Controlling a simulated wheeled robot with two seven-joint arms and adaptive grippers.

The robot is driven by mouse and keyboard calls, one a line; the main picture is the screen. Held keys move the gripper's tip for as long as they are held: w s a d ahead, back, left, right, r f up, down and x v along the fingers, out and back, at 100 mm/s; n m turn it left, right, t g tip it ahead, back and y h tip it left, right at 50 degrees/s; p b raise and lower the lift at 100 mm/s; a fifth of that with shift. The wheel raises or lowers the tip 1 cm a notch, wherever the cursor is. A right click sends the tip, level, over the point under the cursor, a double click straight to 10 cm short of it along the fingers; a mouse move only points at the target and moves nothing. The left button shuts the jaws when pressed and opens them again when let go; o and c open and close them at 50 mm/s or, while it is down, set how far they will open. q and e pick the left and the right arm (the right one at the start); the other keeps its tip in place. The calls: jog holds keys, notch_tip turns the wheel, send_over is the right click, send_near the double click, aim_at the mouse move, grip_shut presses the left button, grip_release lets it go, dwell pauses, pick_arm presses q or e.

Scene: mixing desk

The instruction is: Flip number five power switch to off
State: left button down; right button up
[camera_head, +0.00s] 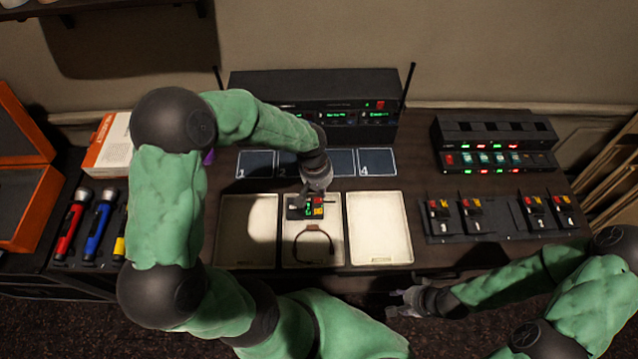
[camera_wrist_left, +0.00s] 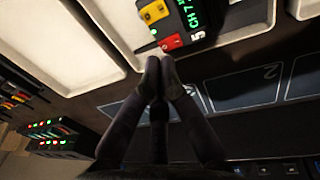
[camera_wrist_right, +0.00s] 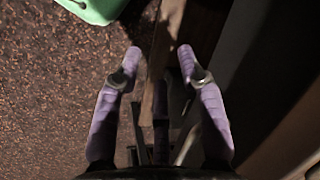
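A small black pack marked 5 (camera_head: 297,213) lies in the middle white tray (camera_head: 325,255), with a dark cable looped below it. In the left wrist view the pack (camera_wrist_left: 190,8) shows a green "CH 7" display, a red switch (camera_wrist_left: 171,41) beside the 5 and a yellow part. I cannot tell the switch's position. My left gripper (camera_head: 309,192) is over the pack's far end. Its fingertips (camera_wrist_left: 160,62) are together, empty, close to the red switch; contact is unclear. My right gripper (camera_head: 402,302) is open and empty below the desk's front edge; its spread fingers (camera_wrist_right: 157,62) point at the floor.
White trays lie left (camera_head: 248,250) and right (camera_head: 379,228). A black receiver (camera_head: 290,92) with antennas stands behind. Several numbered packs sit on a base (camera_head: 432,236) at right, before a lit rack (camera_head: 545,135). Flashlights (camera_head: 100,222) and an orange case (camera_head: 30,208) are at left.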

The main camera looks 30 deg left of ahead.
aim_at(318, 200)
pick_arm(q)
jog(key=shift+d+f, duration=0.1)
jog(key=shift+f, duration=0.85)
jog(key=shift+f, duration=0.1)
jog(key=shift+w+d+f+b, duration=0.15)
jog(key=shift+f+b, duration=0.15)
jog(key=shift+b, duration=0.25)
jog(key=shift+s, duration=0.3)
jog(key=shift+s+a+r+p, duration=0.15)
jog(key=shift+s+a+p, duration=0.15)
jog(key=shift+a, duration=0.35)
jog(key=shift+w, duration=0.1)
jog(key=shift+r, duration=0.1)
